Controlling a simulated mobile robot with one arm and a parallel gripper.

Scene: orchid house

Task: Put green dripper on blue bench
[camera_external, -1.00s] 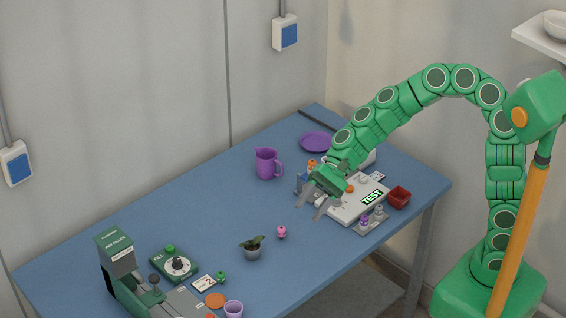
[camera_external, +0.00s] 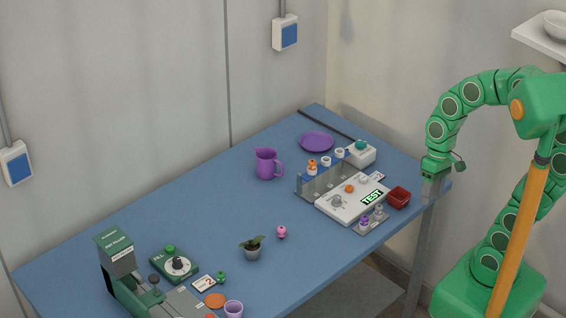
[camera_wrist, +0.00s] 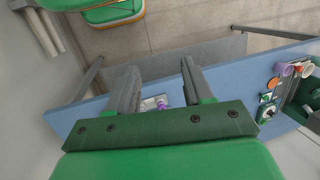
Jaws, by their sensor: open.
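The blue bench (camera_external: 165,215) is a long table across the external view; its edge and top also show in the wrist view (camera_wrist: 232,80). A small green bulb-topped item (camera_external: 221,278), which looks like the green dripper, stands on the bench beside a card with a question mark. My gripper (camera_external: 436,174) is at the bench's right corner, well away from that item. In the wrist view my gripper (camera_wrist: 160,66) has its two fingers apart with nothing between them. I cannot tell its exact height over the bench edge.
A white TEST device (camera_external: 352,198), a tube rack (camera_external: 318,185) and a red bin (camera_external: 399,197) stand at the right. A purple jug (camera_external: 266,163), a potted plant (camera_external: 252,248) and a pink dripper (camera_external: 282,232) stand mid-bench. A green filler machine (camera_external: 118,265) stands at front left.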

